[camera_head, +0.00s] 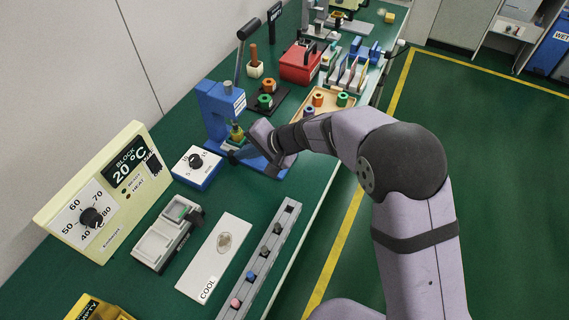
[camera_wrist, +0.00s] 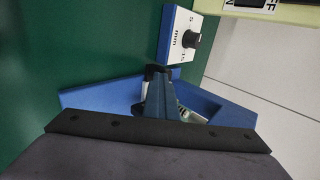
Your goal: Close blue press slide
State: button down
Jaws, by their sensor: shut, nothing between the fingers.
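The blue press (camera_head: 218,108) stands on the green bench in the head view, with a tall lever rising to a black knob. Its blue base also shows in the wrist view (camera_wrist: 100,95). A small brass-coloured part (camera_head: 236,131) sits at the front of the press column. My gripper (camera_head: 234,156) is low over the press base, just in front of the column. In the wrist view its fingers (camera_wrist: 158,80) are together and empty. My gripper hides much of the base and the slide, so I cannot tell the slide's position or whether I touch it.
A blue-edged dial box (camera_head: 197,167) stands left of the press, close to my fingers. The cream temperature panel (camera_head: 100,190), a white COOL plate (camera_head: 215,257) and a grey rack (camera_head: 262,258) are nearer. Spool holders and a red box (camera_head: 299,62) stand beyond.

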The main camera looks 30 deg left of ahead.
jog(key=shift+d+f+b, duration=0.1)
jog(key=shift+d+b, duration=0.2)
jog(key=shift+b, duration=0.2)
jog(key=d+b, duration=0.1)
jog(key=d, duration=0.1)
jog(key=shift+d+b, duration=0.35)
jog(key=v, duration=1)
jog(key=shift+d+b, duration=0.3)
jog(key=shift+d, duration=0.1)
jog(key=s+d+f+h, duration=0.3)
jog(key=s+d, duration=0.1)
jog(key=d, duration=0.9)
jog(key=s+d+f+h, duration=0.3)
jog(key=s+d, duration=0.1)
jog(key=d, duration=0.9)
jog(key=s+d+f+h, duration=0.3)
jog(key=s+d+f, duration=0.1)
jog(key=d, duration=0.8)
notch_tip(320, 180, up, 13)
jog(key=p, duration=1.2)
jog(key=shift+w+f, duration=0.15)
jog(key=shift+w, duration=0.3)
